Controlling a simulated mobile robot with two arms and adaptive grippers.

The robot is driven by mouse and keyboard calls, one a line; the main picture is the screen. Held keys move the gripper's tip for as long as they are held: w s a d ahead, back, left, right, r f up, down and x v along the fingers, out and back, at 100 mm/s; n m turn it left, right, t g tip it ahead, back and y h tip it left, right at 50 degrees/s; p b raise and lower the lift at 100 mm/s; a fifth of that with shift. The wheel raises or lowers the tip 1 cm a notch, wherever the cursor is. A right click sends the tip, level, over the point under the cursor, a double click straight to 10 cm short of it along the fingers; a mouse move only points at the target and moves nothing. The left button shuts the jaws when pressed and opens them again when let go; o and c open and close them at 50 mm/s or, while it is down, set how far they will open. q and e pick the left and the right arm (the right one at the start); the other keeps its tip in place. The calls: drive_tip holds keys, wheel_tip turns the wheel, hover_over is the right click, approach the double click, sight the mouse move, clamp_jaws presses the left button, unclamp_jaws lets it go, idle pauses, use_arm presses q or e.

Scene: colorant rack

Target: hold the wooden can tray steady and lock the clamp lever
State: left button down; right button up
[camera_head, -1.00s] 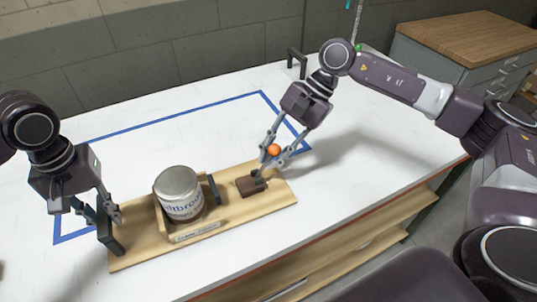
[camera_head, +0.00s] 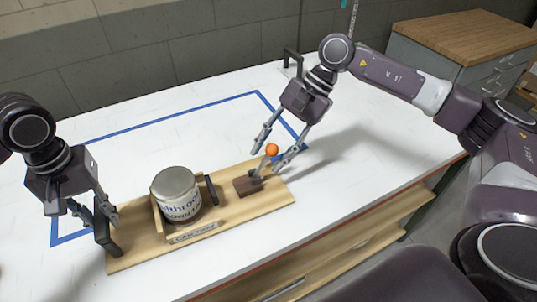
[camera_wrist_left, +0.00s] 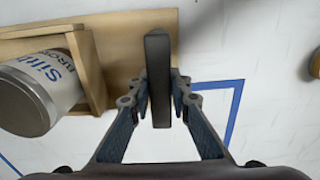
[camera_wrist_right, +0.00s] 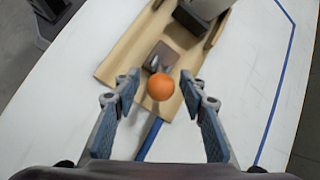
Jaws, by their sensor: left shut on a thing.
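The wooden can tray (camera_head: 140,247) lies on the white table with a labelled can (camera_head: 180,200) in its cradle. A black handle (camera_head: 104,230) stands at the tray's left end. My left gripper (camera_head: 102,214) is shut on this handle, which also shows between its fingers in the left wrist view (camera_wrist_left: 157,80). The clamp lever with its orange ball knob (camera_head: 271,150) rises from a dark brown block (camera_head: 247,185) on the tray's right part. My right gripper (camera_head: 272,148) is open, with its fingers on either side of the knob and a gap to each; the right wrist view shows the knob (camera_wrist_right: 160,87) between them.
Blue tape (camera_head: 160,118) marks a rectangle on the table behind the tray. A wood-topped cabinet (camera_head: 465,38) stands at the back right. The table right of the tray is clear.

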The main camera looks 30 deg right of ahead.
drive_tip(key=v, duration=1.1)
use_arm(q)
drive_tip(key=c, duration=1.7)
unclamp_jaws()
